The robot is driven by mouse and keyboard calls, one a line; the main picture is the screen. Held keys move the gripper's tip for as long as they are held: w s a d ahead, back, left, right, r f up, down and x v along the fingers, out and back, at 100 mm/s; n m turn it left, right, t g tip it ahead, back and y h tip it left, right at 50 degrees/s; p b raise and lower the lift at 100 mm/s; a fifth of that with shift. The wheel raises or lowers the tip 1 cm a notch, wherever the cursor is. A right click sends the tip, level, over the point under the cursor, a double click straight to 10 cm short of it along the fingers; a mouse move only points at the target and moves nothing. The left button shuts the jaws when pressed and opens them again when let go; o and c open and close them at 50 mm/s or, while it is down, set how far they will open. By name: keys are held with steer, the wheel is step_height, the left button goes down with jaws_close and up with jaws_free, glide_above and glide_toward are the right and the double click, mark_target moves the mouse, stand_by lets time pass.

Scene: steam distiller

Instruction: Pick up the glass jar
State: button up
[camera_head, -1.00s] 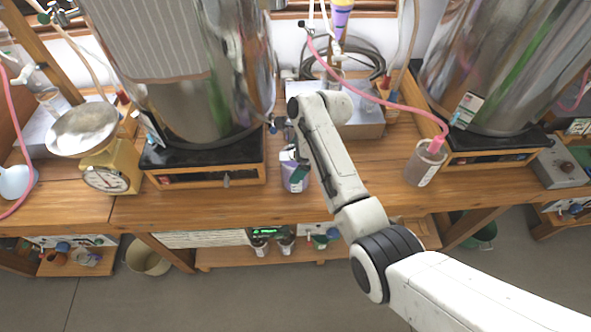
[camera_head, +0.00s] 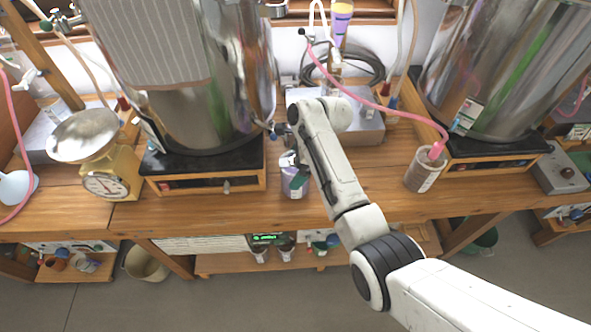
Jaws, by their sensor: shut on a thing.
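A small glass jar (camera_head: 293,186) with purplish contents and a pale label stands upright on the wooden bench, just right of the left steel vessel's base. My gripper (camera_head: 302,178) is at the jar's upper right side, its dark fingers close against it. It is shut on the jar. My arm hides part of the fingers and the jar's right side. I cannot tell whether the jar's bottom touches the bench.
Large steel vessels stand left (camera_head: 190,110) and right (camera_head: 495,75) on black-topped bases. A jar with a pink hose (camera_head: 423,172) stands to the right. A yellow scale (camera_head: 112,175) is at left. The bench front (camera_head: 220,208) is clear.

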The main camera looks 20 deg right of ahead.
steer(key=shift+r, duration=0.3)
steer(key=shift+r, duration=0.55)
steer(key=s+a, duration=0.2)
steer(key=s, duration=0.6)
steer(key=s+a, duration=0.3)
steer(key=s, duration=0.6)
steer(key=shift+a, duration=0.25)
